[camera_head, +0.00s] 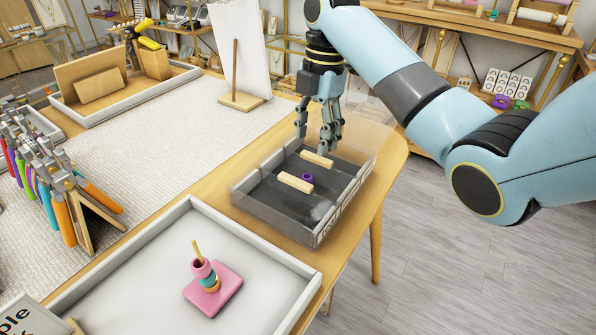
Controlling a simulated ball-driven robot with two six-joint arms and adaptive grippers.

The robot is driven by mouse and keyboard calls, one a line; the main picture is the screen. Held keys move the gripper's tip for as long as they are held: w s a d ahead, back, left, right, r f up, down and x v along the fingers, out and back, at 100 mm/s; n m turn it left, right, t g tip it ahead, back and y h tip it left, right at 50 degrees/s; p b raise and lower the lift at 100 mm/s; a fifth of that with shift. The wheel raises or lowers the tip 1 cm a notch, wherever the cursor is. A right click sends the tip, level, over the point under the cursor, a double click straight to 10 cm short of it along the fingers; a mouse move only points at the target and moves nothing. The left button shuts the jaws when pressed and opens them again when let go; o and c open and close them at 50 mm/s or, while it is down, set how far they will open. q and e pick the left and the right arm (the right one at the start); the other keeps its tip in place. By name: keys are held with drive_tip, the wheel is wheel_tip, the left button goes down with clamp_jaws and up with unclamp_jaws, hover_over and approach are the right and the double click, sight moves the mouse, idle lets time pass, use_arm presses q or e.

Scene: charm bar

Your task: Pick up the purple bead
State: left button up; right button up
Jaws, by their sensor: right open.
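The purple bead (307,177) lies in the dark grey tray (262,207) with clear walls, between two light wooden bars. It is small and ring-like. My right gripper (319,138) hangs fingers down over the back part of the tray, above and slightly behind the bead. Its fingers are apart, with nothing seen between them, and it does not touch the bead. My left gripper is not in view.
A nearer white tray (169,237) holds a pink base (226,290) with a peg and stacked beads. The wooden bars (295,182) and (317,159) flank the bead. A rack of coloured pliers (62,211) stands left. A display board (238,50) stands behind.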

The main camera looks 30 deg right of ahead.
sight(308, 174)
drive_tip(key=f, duration=0.4)
drive_tip(key=shift+s+a, duration=0.25)
drive_tip(key=shift+s, duration=0.1)
drive_tip(key=shift+w+f, duration=0.1)
drive_tip(key=shift+f, duration=0.1)
drive_tip(key=f, duration=0.2)
drive_tip(key=a+f, duration=0.1)
drive_tip(key=f, duration=0.2)
drive_tip(key=shift+w, duration=0.15)
drive_tip(key=shift+c, duration=1.7)
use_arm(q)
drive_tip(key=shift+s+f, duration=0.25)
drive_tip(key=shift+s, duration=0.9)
use_arm(e)
drive_tip(key=c, duration=0.6)
